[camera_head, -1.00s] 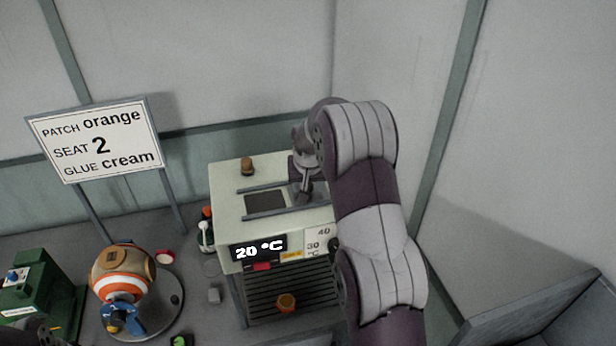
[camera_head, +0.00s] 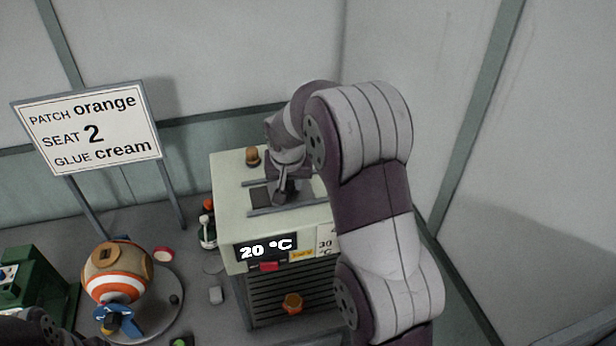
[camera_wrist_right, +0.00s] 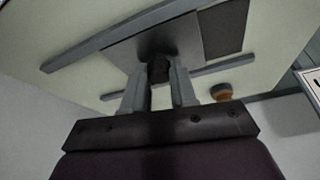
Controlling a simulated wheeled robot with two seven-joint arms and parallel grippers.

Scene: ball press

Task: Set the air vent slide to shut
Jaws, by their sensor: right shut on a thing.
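The air vent is in the top of the cream press housing (camera_head: 228,216), a dark opening (camera_head: 257,198) between two grey rails. The slide is a grey plate with a dark knob (camera_wrist_right: 158,69); the plate (camera_wrist_right: 130,49) shows in the right wrist view, partly beside and partly over the dark opening (camera_wrist_right: 223,28). My right gripper (camera_head: 284,196) is over the housing top and shut on the slide's knob; its fingers (camera_wrist_right: 161,88) stand on either side of the knob. In the head view the gripper hides most of the slide. My left gripper does not show clearly.
The front display (camera_head: 266,249) reads 20 °C. A sign (camera_head: 90,128) stands behind left. A striped ball (camera_head: 117,274) sits on a round plate, with a green machine (camera_head: 35,280) at far left.

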